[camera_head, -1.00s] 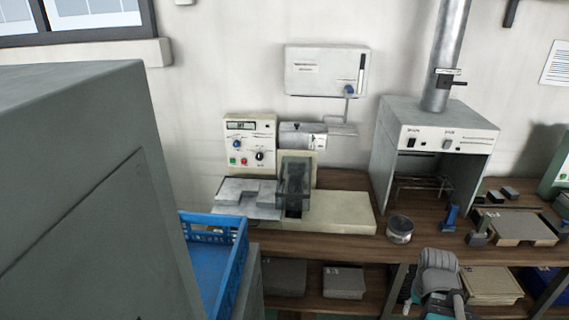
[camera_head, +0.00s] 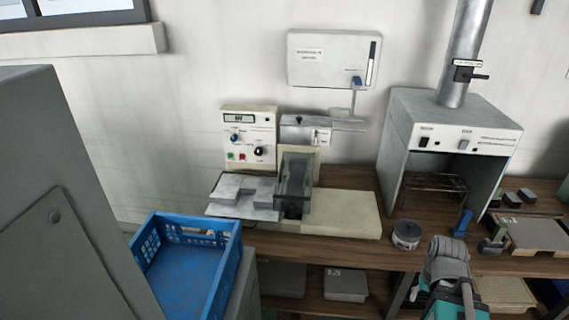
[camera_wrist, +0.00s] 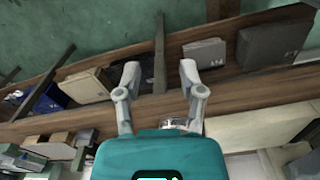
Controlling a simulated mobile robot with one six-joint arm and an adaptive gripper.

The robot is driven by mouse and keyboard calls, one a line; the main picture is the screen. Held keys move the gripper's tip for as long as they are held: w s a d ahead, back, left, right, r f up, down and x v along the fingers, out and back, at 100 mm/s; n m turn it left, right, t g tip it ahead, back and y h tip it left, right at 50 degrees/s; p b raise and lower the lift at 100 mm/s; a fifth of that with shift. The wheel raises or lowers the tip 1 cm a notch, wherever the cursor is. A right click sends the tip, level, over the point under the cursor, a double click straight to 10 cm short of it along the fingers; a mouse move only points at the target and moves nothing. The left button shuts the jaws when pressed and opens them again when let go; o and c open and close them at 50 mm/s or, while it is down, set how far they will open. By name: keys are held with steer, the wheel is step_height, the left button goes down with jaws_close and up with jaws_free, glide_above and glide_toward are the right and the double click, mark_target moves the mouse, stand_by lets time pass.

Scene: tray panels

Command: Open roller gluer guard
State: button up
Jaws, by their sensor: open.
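The roller gluer (camera_head: 334,212) stands on the wooden bench in the middle of the head view, with a cream base and a control panel (camera_head: 248,138) at its back left. Its guard (camera_head: 294,182) is a dark see-through cover over the roller and looks lowered. A grey feed plate (camera_head: 245,195) is left of the guard. My gripper (camera_wrist: 159,78) shows in the wrist view with its two fingers spread apart and nothing between them. In the head view my arm is at the lower right, in front of the bench and apart from the guard; the fingertips are not clear there.
A blue crate (camera_head: 190,262) stands at the front left beside a grey cabinet (camera_head: 60,200). A small round tin (camera_head: 406,235) and a fume hood (camera_head: 452,145) are right of the gluer. Boxes (camera_head: 346,284) lie on the shelf below. The cream base's right part is bare.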

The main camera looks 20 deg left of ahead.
steer(key=w+a+r+p, duration=0.7)
steer(key=w+a, duration=0.1)
steer(key=w, duration=0.2)
step_height(320, 180, up, 18)
steer(key=n+y+p, duration=0.2)
steer(key=n+p, duration=0.1)
steer(key=p, duration=1.5)
glide_above(282, 167)
steer(key=d, duration=0.3)
steer(key=shift+w+a+r+g, duration=0.2)
steer(key=shift+w+g, duration=0.1)
steer(key=shift+w, duration=0.15)
steer(key=shift+f, duration=0.2)
steer(key=f+b, duration=0.4)
steer(key=a+f+b, duration=0.1)
steer(key=f+b, duration=0.4)
steer(key=a+f+b, duration=0.1)
steer(key=f+b, duration=0.3)
steer(key=shift+s+a+f+b, duration=0.15)
steer(key=shift+s+a+b, duration=0.1)
steer(key=shift+s+b, duration=0.05)
